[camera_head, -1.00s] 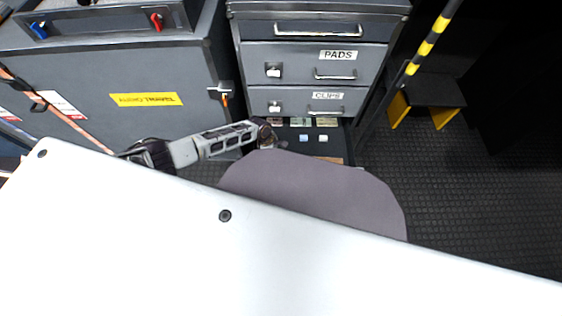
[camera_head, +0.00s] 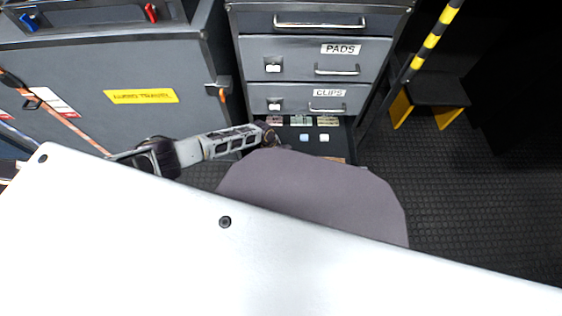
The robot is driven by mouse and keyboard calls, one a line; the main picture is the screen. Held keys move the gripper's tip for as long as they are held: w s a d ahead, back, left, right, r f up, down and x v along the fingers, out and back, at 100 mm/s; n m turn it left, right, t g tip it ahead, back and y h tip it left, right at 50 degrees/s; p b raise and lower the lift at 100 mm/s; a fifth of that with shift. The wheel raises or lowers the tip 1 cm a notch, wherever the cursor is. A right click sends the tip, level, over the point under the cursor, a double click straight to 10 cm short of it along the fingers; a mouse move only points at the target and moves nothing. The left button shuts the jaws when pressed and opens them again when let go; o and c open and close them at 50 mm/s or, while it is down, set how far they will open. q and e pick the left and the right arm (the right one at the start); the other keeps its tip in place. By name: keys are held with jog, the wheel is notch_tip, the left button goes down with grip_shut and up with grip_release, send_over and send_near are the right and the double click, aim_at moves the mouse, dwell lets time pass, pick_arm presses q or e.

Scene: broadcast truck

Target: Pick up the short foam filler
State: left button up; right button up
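I cannot make out a short foam filler for certain. An open bottom drawer (camera_head: 340,133) below the CLIPS drawer holds several small items: a pale blue block (camera_head: 304,137), a whitish block (camera_head: 324,137) and a row of coloured pieces (camera_head: 300,121) at its back. My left arm comes in from the left, and its gripper (camera_head: 272,136) is at the drawer's left side. Its fingers are small and dark, partly hidden behind my grey body part, so their opening cannot be told. My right gripper is not in view.
A drawer cabinet with a PADS drawer (camera_head: 315,60) and a CLIPS drawer (camera_head: 310,98) stands above the open drawer. A grey AUDIO TRAVEL case (camera_head: 120,75) is at the left. A striped pole (camera_head: 432,40) and a dark step stool (camera_head: 435,93) stand right. The floor (camera_head: 480,180) at right is clear.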

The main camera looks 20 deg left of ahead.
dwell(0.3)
pick_arm(q)
jog(key=c, duration=0.8)
jog(key=shift+o, duration=0.2)
jog(key=shift+r, duration=0.15)
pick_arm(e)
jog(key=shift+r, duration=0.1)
pick_arm(q)
jog(key=shift+r+p, duration=1)
jog(key=shift+r, duration=0.25)
notch_tip(320, 180, up, 5)
jog(key=p, duration=0.3)
jog(key=shift+r, duration=0.1)
jog(key=shift+r+p, duration=0.75)
jog(key=shift+r, duration=0.25)
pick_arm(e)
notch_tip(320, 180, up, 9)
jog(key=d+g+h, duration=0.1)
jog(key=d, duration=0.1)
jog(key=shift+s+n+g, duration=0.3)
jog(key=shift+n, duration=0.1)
